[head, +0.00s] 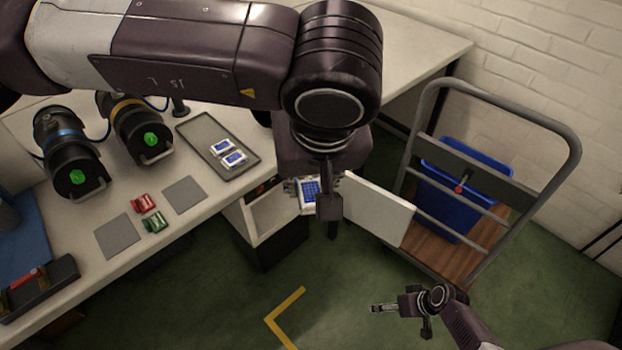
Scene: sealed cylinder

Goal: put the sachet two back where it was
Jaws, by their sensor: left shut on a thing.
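My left gripper (318,196) hangs from the arm that crosses the top of the head view. It is shut on a blue-and-white sachet (309,188), which shows in front of the open cabinet under the bench; the gripper hides part of it. Two similar blue-and-white sachets (221,146) (235,159) lie side by side in the grey tray (201,136) on the bench. I cannot read any number on the sachets. My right gripper (383,308) is low over the green floor, away from the sachets; whether its fingers are apart is unclear.
The cabinet door (373,213) stands open. A trolley (566,140) with a blue bin (437,205) is to the right. Two black cylinders with green marks (68,165) (139,130), red (142,202) and green (154,222) pieces and grey pads (118,237) are on the bench.

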